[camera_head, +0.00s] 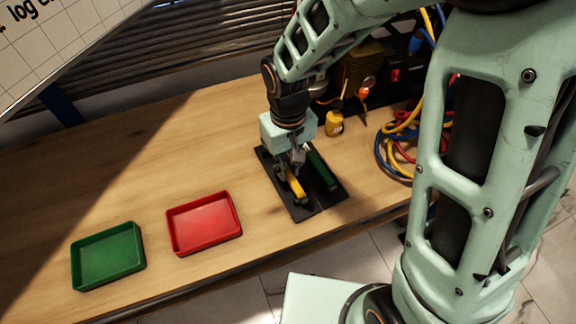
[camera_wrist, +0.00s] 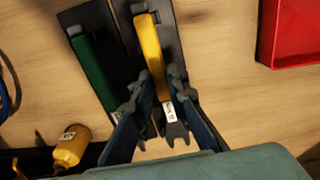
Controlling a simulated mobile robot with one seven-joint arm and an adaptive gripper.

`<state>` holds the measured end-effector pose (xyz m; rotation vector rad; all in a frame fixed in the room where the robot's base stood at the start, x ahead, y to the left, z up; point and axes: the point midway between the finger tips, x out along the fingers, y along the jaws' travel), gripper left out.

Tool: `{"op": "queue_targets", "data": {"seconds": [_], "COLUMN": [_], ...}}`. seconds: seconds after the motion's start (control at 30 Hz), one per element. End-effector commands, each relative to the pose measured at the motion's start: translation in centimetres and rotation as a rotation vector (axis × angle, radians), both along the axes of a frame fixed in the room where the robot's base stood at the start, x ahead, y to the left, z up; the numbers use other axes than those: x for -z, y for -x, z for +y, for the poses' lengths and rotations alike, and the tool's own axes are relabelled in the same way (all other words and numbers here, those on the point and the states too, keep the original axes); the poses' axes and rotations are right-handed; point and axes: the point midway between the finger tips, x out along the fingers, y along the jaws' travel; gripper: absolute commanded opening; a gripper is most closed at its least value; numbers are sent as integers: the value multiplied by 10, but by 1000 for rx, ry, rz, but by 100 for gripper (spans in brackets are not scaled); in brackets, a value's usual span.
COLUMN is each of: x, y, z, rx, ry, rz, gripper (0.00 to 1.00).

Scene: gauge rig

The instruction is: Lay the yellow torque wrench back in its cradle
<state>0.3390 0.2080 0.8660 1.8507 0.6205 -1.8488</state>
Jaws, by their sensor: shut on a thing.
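The yellow torque wrench (camera_head: 295,186) is between the fingers of my gripper (camera_head: 293,166), which is shut on it. In the wrist view its yellow handle (camera_wrist: 150,45) runs up from my gripper (camera_wrist: 155,92), with its grey jaw end and a white label below. It is over the free slot of the black cradle (camera_head: 306,212), roughly in line with it. I cannot tell whether it touches the slot floor. A green wrench (camera_head: 321,170) lies in the cradle's other slot, and it also shows in the wrist view (camera_wrist: 93,70).
A red tray (camera_head: 205,224) and a green tray (camera_head: 108,257) stand left of the cradle on the wooden table. A yellow bottle (camera_head: 334,123) stands behind the cradle. Coiled cables (camera_head: 392,150) lie to the right. The table's left part is clear.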

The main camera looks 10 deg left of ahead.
Motion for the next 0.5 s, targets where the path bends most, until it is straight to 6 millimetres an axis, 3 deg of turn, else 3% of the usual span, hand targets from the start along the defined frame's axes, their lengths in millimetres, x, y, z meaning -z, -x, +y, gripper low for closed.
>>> {"op": "queue_targets", "data": {"seconds": [0.17,0.2,0.3,0.4,0.5], "x": [3,3,3,3,3], "y": [0,0,0,0,0], "z": [0,0,0,0,0], "rx": [0,0,0,0,0], "ry": [0,-1,0,0,0], "rz": [0,-1,0,0,0], "gripper": [0,15,26,34,34]}}
